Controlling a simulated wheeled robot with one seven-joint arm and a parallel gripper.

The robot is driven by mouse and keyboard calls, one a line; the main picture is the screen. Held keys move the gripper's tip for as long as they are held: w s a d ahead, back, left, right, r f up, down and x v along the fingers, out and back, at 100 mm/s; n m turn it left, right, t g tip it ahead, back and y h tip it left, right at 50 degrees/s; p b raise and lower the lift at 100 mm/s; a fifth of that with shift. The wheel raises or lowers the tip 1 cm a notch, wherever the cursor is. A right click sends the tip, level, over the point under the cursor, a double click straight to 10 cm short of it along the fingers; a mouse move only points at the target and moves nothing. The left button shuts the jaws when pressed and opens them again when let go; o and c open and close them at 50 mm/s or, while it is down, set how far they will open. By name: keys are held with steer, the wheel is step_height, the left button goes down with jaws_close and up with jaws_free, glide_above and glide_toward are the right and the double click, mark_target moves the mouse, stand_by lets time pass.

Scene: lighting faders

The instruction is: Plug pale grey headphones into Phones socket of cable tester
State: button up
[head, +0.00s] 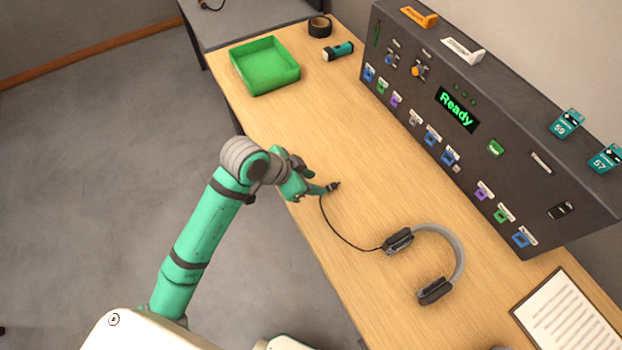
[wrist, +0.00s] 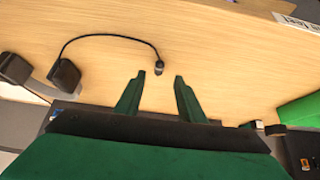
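The pale grey headphones (head: 459,250) with dark ear cups lie on the table; part of them shows at the left of the wrist view (wrist: 40,88). Their thin black cable runs to a dark plug (head: 335,186), also seen in the wrist view (wrist: 158,68). My gripper (head: 326,190) is open, its green fingers apart in the wrist view (wrist: 160,77). The plug is just beyond the fingertips, between them in that picture, not gripped. The dark cable tester (head: 478,62) stands along the table's far side, its display reading "Ready". Its socket labels are too small to tell which is Phones.
A green tray (head: 236,68), a teal torch (head: 338,50) and a black tape roll (head: 319,27) are at the table's far end. A clipboard with paper (head: 568,318) lies at the lower right. The wood between plug and tester is clear.

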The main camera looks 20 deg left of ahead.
mark_target(329, 186)
steer(key=x, duration=0.6)
steer(key=shift+d, duration=0.15)
steer(key=shift+w+d+f, duration=0.2)
steer(key=shift+w+f, duration=0.15)
steer(key=shift+f, duration=0.05)
jaws_close()
steer(key=shift+a, duration=0.1)
steer(key=shift+r, duration=0.1)
steer(key=shift+r, duration=2.4)
